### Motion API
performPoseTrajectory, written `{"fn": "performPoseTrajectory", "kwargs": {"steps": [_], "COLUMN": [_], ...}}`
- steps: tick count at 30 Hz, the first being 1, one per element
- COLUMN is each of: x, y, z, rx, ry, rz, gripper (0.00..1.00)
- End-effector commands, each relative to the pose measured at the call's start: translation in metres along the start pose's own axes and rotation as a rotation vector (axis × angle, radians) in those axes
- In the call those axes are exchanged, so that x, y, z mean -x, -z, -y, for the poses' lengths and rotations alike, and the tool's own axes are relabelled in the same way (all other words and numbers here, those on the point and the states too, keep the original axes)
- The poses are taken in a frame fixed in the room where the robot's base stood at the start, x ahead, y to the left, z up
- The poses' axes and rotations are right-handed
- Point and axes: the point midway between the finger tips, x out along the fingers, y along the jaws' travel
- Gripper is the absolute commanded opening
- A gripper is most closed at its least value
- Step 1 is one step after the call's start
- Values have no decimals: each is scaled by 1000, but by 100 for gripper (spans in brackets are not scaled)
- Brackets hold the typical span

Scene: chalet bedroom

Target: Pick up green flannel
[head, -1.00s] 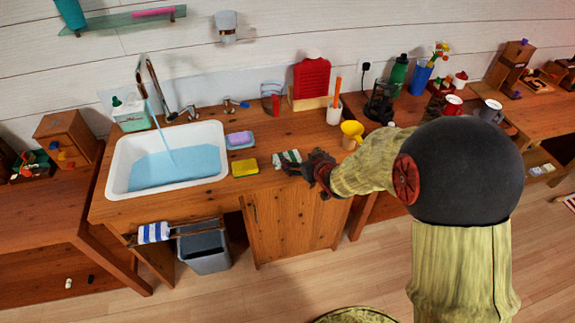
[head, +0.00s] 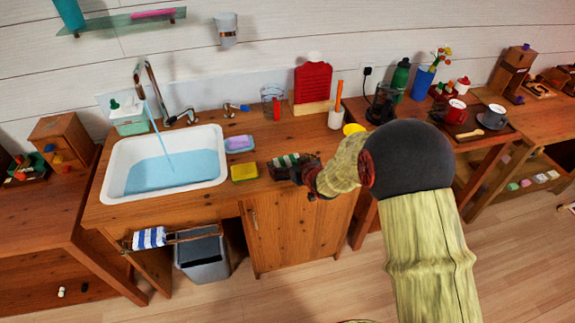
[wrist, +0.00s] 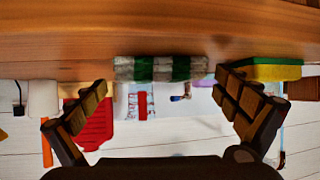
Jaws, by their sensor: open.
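The green flannel (head: 286,160) is a small green-and-white striped cloth on the wooden counter, to the right of the yellow sponge. In the wrist view, which is upside down, the flannel (wrist: 160,68) lies across the gap between my fingertips. My gripper (head: 283,174) is at the counter's front edge, very close to the flannel, and hides part of it in the head view. In the wrist view my gripper (wrist: 162,82) is open, with a finger towards each end of the cloth. I cannot tell whether the fingers touch it.
A yellow-and-green sponge (head: 244,172) lies left of the flannel, with a purple sponge (head: 239,143) behind it. The white sink (head: 116,170) is farther left. A glass (head: 271,100), a red board (head: 313,84) and a white pot (head: 335,118) stand behind.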

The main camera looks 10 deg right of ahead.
Motion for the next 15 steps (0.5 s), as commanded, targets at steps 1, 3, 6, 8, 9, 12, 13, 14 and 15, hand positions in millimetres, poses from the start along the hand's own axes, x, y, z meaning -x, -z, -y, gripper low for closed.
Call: {"fn": "performPoseTrajectory", "kwargs": {"steps": [1, 3, 6, 8, 9, 12, 13, 14, 15], "x": [0, 0, 1, 1, 1, 1, 1, 1, 1], "y": [1, 1, 1, 1, 1, 1, 1, 1, 1], "z": [0, 0, 0, 0, 0, 0, 0, 0, 0], "rx": [0, 0, 0, 0, 0, 0, 0, 0, 0], "ry": [0, 0, 0, 0, 0, 0, 0, 0, 0], "rz": [-1, -1, 0, 0, 0, 0, 0, 0, 0], "gripper": [100, 100, 95, 91, 89, 84, 82, 80, 78]}}
